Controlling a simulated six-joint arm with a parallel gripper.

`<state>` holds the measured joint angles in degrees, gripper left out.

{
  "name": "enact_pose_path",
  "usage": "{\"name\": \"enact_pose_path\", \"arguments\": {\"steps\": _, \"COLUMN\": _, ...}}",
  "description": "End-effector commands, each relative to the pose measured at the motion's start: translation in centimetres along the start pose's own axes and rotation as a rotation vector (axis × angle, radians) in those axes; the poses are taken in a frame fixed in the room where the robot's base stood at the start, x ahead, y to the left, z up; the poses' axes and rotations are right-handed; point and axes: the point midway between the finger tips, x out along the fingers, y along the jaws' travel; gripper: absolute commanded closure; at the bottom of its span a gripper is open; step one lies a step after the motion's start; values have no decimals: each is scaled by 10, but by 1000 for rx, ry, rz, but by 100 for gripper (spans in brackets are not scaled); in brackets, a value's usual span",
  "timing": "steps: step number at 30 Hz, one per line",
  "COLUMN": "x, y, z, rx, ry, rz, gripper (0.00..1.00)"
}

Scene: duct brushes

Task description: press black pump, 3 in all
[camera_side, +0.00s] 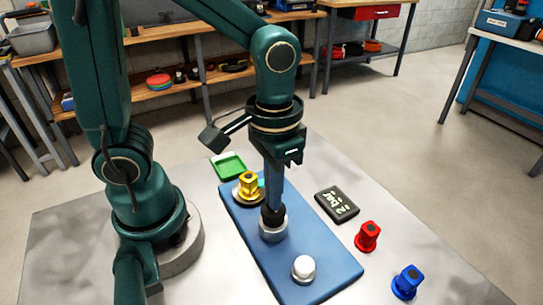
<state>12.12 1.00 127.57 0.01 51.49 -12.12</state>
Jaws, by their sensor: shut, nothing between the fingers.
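The black pump (273,219), a black top on a silver round base, stands on the blue board (313,250) between a yellow pump and a white one. My gripper (273,203) is shut and points straight down over the black pump. Its fingertips appear to meet the black top and hide part of it. I cannot tell how far the top is pushed in. The yellow pump (249,184) is behind it on the board, and the white pump (304,267) is in front.
A dark display (337,205) with light lettering lies right of the board. A red fitting (367,236) and a blue fitting (406,282) stand farther right. A green tray (229,166) is behind the board. Shelves and benches are in the background.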

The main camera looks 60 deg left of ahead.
Motion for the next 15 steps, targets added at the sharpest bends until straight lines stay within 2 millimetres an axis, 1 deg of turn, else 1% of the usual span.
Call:
{"name": "enact_pose_path", "arguments": {"steps": 10, "x": 0, "y": 0, "z": 0, "rx": 0, "ry": 1, "rz": 0, "gripper": 100}}
{"name": "enact_pose_path", "arguments": {"steps": 15, "x": -11, "y": 0, "z": -2, "rx": 0, "ry": 5, "rz": 1, "gripper": 100}}
